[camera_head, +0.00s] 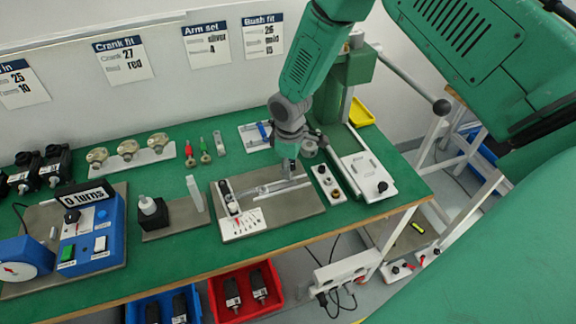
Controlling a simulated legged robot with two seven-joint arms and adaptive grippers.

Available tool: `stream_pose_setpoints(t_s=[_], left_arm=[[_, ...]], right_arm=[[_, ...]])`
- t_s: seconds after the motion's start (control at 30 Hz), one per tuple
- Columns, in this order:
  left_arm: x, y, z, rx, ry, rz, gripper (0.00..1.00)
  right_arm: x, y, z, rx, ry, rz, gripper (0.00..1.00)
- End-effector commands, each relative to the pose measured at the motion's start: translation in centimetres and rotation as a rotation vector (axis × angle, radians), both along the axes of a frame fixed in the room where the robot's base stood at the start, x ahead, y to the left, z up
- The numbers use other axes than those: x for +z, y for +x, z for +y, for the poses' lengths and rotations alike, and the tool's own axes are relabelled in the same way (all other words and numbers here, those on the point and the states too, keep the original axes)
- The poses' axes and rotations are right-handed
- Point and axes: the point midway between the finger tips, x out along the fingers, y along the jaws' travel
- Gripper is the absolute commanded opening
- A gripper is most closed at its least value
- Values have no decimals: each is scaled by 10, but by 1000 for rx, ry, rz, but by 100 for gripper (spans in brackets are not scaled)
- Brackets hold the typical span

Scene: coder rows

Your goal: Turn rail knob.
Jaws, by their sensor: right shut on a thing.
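The rail fixture (308,202) lies on a grey plate on the green bench, near its front edge. A metal rail (262,190) runs along it, with a white scale plate (243,223) at its left end. My right gripper (288,166) points down at the rail's right end. It is shut on the rail knob, which the fingers hide almost wholly. How far the knob is turned cannot be told. My left gripper is not in view.
A white strip with several knobs (328,184) and a press with a long lever (440,106) stand close on the right. A black block with a white-capped bottle (152,212) stands left. A blue counter box (92,236) is farther left. Red bin (245,291) sits below the bench.

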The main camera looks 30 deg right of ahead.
Motion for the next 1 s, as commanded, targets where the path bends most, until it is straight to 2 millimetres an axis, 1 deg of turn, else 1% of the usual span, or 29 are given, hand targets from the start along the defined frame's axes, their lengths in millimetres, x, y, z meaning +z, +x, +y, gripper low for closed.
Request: stream_pose_setpoints(t_s=[0.03, 0.3, 0.87, 0.9, 0.93, 0.97, 1.0], left_arm=[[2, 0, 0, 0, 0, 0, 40], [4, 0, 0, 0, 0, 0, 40], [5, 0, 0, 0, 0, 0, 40], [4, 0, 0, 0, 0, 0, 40], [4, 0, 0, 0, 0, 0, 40], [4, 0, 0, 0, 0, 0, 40], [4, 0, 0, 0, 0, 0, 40]], right_arm=[[6, 7, -3, 24, -2, -15, 0], [6, 6, -3, 121, -3, -15, 0], [5, 6, -4, 146, -5, -14, 0], [5, 6, -4, 146, -4, -13, 38], [5, 6, -3, 146, -4, -13, 49], [5, 6, -3, 146, -4, -12, 52], [4, 5, -3, 146, -4, -10, 52]])
